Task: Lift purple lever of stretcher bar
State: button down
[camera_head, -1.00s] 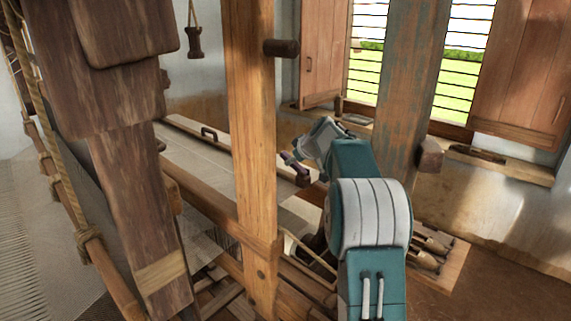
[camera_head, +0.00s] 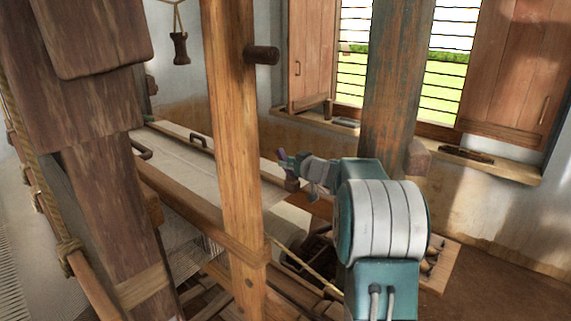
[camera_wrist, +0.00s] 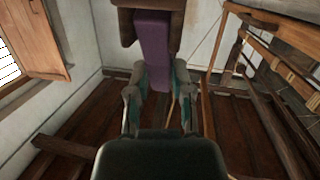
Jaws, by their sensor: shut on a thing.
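In the wrist view the purple lever (camera_wrist: 153,45) runs down from a wooden block (camera_wrist: 127,28) into the space between my two fingers. My gripper (camera_wrist: 157,82) is shut on the lever's lower end in that view. In the head view my gripper (camera_head: 296,166) reaches in from the right at the lever. The fingertips are small there, and their exact contact is hard to see.
A wooden loom post (camera_head: 232,150) stands left of my gripper, and a weathered pillar (camera_head: 397,90) rises behind my arm. A dark handle (camera_head: 198,141) sits farther along the cloth. A window ledge (camera_head: 490,160) runs along the back wall.

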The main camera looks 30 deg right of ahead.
jog(key=shift+s+f+t, duration=0.25)
jog(key=shift+s+t, duration=0.05)
jog(key=shift+t, duration=0.1)
dwell(0.3)
jog(key=c, duration=0.5)
grip_release()
jog(key=shift+d, duration=0.1)
jog(key=shift+r, duration=0.1)
jog(key=s, duration=0.4)
jog(key=s+d, duration=0.1)
jog(key=s, duration=0.2)
jog(key=s+d+r, duration=0.1)
jog(key=s, duration=0.3)
jog(key=shift+s, duration=0.35)
jog(key=shift+s, duration=0.1)
